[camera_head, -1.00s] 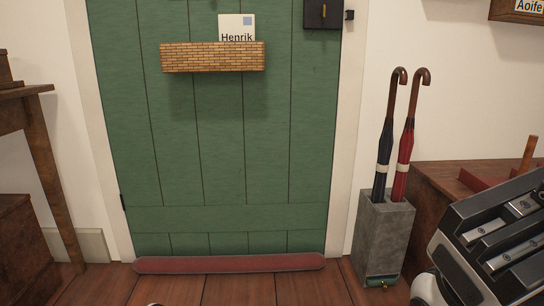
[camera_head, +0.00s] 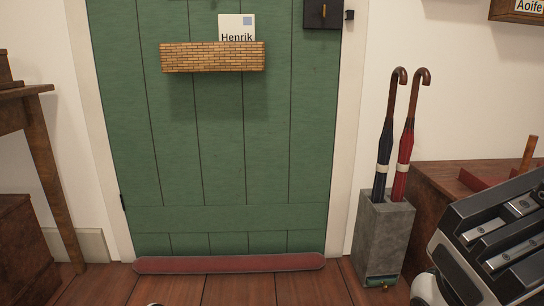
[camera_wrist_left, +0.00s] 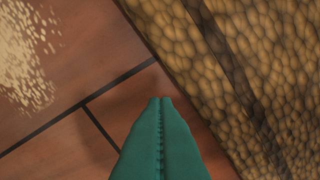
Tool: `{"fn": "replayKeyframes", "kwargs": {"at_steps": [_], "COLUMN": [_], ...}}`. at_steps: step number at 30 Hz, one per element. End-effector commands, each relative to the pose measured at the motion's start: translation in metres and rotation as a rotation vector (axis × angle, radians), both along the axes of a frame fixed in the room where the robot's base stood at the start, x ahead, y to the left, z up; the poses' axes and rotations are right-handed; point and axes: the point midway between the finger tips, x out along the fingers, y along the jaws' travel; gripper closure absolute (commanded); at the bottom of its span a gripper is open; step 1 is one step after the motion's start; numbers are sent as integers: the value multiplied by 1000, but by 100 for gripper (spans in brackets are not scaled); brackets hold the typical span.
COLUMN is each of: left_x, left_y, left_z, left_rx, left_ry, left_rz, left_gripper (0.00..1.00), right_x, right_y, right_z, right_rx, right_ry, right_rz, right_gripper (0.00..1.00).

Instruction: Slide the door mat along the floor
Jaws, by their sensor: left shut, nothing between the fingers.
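In the left wrist view, a brown, pebbly-textured surface (camera_wrist_left: 215,45) with a darker band fills the upper right; it looks like part of the door mat, but only a close part shows. Its edge runs diagonally across the red-brown floor (camera_wrist_left: 60,140). My left gripper (camera_wrist_left: 161,99) has green fingertips pressed together with nothing between them. The tips appear over the floor beside that edge; I cannot tell whether they touch it. The head view shows no clear door mat and no left gripper. My right arm is at its lower right, with its gripper out of frame.
A red draught roll (camera_head: 230,264) lies along the foot of the green door (camera_head: 220,150). A grey umbrella stand (camera_head: 382,240) is to its right, and a wooden table (camera_head: 45,160) to its left. A pale speckled patch (camera_wrist_left: 25,50) shows on the floor.

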Motion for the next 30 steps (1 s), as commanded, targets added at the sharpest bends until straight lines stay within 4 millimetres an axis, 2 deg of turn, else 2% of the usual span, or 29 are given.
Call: {"fn": "replayKeyframes", "kwargs": {"at_steps": [17,30], "left_x": [0,0], "left_y": [0,0], "left_z": [0,-9], "left_rx": [0,0], "left_ry": [0,0], "left_rz": [0,0], "left_gripper": [100,100], "right_x": [0,0], "right_y": [0,0], "right_z": [0,-8], "right_rx": [0,0], "right_ry": [1,1], "right_rz": [0,0], "right_gripper": [100,100]}}
